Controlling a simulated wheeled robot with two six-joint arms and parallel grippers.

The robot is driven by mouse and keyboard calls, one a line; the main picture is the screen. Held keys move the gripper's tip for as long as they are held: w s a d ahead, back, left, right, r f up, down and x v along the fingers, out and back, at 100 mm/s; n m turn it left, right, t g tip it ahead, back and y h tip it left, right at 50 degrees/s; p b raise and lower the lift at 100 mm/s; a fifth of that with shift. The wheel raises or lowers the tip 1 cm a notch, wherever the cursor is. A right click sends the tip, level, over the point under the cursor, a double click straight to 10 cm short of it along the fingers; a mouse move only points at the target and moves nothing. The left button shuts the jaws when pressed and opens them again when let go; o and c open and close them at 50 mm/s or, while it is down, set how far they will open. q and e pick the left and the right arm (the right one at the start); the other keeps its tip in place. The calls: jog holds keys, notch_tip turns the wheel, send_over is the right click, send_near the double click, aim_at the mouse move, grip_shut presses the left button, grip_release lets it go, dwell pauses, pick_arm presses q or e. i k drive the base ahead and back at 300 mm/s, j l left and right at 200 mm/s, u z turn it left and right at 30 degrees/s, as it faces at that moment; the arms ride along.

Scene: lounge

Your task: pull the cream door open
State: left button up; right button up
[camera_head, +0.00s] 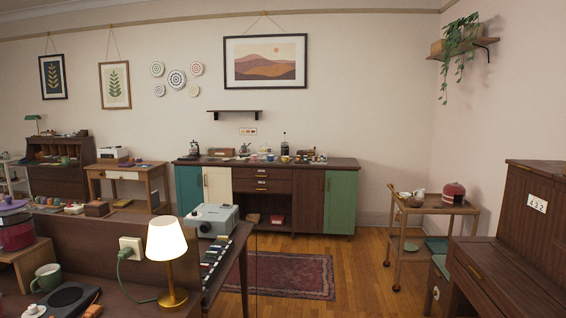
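The cream door (218,190) is a narrow upright panel in the long dark wood sideboard (345,164) against the far wall. Neither of my grippers shows in this view.
A dark desk with a lit lamp (167,245) and a grey machine (212,220) stands between me and the sideboard. A red rug (290,276) lies on open floor before the sideboard. A wooden trolley (435,207) and dark furniture (500,275) stand at right.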

aim_at(217, 182)
jog(key=i+l+z, duration=0.15)
jog(key=i, duration=0.45)
jog(key=i+l+z, duration=0.15)
jog(key=i+l, duration=0.15)
jog(key=i, duration=0.3)
jog(key=i+l+z, duration=0.15)
jog(key=i, duration=0.5)
jog(key=i+j+u, duration=0.1)
jog(key=i, duration=1.05)
jog(key=i+u, duration=0.1)
jog(key=i, duration=1)
jog(key=i+l+u, duration=0.1)
jog(key=i, duration=1.05)
jog(key=i+j+u, duration=0.1)
jog(key=i+u, duration=0.3)
jog(key=i, duration=0.15)
jog(key=i+l+u, duration=0.1)
jog(key=i+u, duration=0.35)
jog(key=i+l+u, duration=0.4)
jog(key=i, duration=0.2)
jog(key=i+j+u, duration=0.2)
jog(key=i+u, duration=0.2)
jog(key=i, duration=0.15)
jog(key=i+u, duration=0.45)
jog(key=i, duration=0.15)
jog(key=i+j+z, duration=0.1)
jog(key=i+z, duration=0.35)
jog(key=i+j+z, duration=0.3)
jog(key=z, duration=0.2)
jog(key=i+j+z, duration=0.45)
